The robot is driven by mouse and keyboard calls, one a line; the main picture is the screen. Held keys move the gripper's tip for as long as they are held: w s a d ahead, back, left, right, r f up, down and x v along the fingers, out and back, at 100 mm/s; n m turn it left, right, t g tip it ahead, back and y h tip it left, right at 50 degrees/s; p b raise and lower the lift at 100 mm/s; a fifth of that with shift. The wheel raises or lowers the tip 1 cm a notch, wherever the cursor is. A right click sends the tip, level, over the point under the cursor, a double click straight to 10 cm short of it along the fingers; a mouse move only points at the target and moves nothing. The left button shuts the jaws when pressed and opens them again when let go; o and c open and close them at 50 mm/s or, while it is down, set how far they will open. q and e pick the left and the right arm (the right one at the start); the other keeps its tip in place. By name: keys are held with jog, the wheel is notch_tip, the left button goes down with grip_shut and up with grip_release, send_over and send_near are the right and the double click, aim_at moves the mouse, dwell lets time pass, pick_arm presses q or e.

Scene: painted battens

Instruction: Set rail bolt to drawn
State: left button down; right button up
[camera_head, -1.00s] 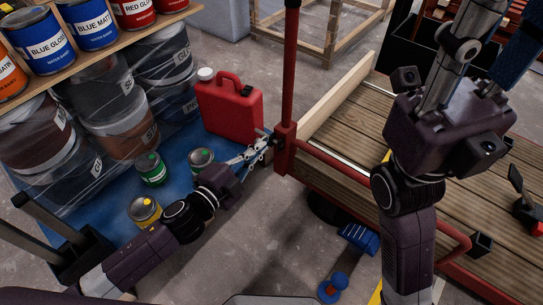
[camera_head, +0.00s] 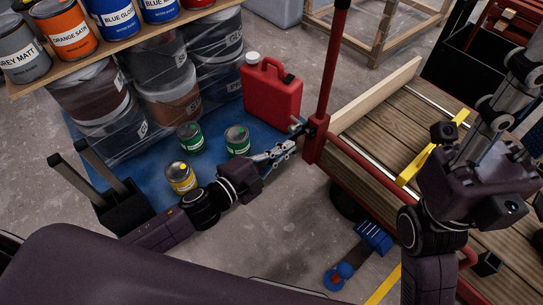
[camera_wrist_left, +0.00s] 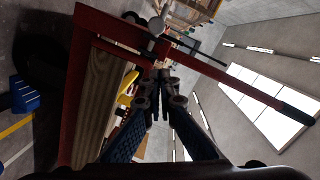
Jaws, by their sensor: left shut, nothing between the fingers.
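The rail bolt appears to be the small grey metal piece (camera_head: 296,125) with a pale end beside the red corner post (camera_head: 316,140) of the cart. In the left wrist view a pale round knob (camera_wrist_left: 156,26) shows at the red frame, beyond my fingertips. My left gripper (camera_head: 290,147) is shut and empty, just left of the post and slightly below the bolt; its closed fingers show in the left wrist view (camera_wrist_left: 160,78). Whether they touch the bolt is unclear. My right gripper (camera_head: 532,62) is cut off at the right edge, over the cart side.
The cart's plank deck (camera_head: 385,135) carries a yellow bar (camera_head: 432,150). A red jerrycan (camera_head: 272,92) stands behind the left gripper. Small tins, including a green-marked one (camera_head: 237,141), stand on the blue surface (camera_head: 215,165). Wrapped drums and a tin shelf are at left.

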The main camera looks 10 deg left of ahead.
pick_arm(q)
jog(key=shift+p+v, duration=0.55)
jog(key=shift+v, duration=2.1)
jog(key=shift+d, duration=0.1)
